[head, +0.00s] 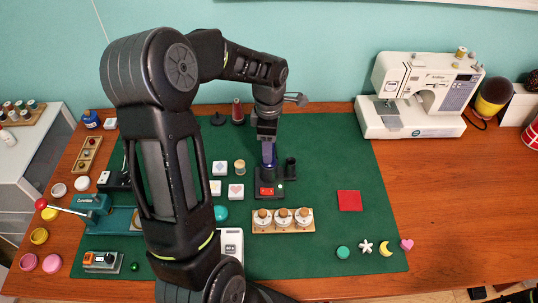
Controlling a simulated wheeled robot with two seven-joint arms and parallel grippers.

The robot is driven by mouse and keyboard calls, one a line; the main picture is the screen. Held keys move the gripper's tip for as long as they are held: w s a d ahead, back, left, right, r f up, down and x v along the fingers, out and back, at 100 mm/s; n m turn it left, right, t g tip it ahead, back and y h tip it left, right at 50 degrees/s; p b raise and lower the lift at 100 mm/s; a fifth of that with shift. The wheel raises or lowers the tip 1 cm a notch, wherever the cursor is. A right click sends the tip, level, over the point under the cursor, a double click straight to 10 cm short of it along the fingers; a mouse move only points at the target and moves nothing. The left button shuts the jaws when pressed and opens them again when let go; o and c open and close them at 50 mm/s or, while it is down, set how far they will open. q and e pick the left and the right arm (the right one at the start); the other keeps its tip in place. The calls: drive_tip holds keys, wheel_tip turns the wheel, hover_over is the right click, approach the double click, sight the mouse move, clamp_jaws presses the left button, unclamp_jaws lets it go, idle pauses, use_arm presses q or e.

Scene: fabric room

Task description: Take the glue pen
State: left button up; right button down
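A slim blue-purple pen (268,157), which looks like the glue pen, stands upright at a dark stand (266,196) with a red switch on the green mat. My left arm arches over the mat, and its gripper (267,137) points straight down at the top of the pen. The fingertips overlap the pen's upper end, which is hidden. From this angle I cannot tell whether the fingers are closed on it. Only a dark part of my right arm shows at the bottom right edge; its fingers are out of frame.
White stamp blocks (236,192) and a thread spool (240,167) lie left of the stand. A wooden rack with several jars (284,219) is in front. A red fabric square (349,201) lies right, and a sewing machine (420,95) stands behind. The mat's right part is mostly clear.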

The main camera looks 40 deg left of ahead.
use_arm(q)
drive_tip(key=shift+f, duration=1.5)
clamp_jaws()
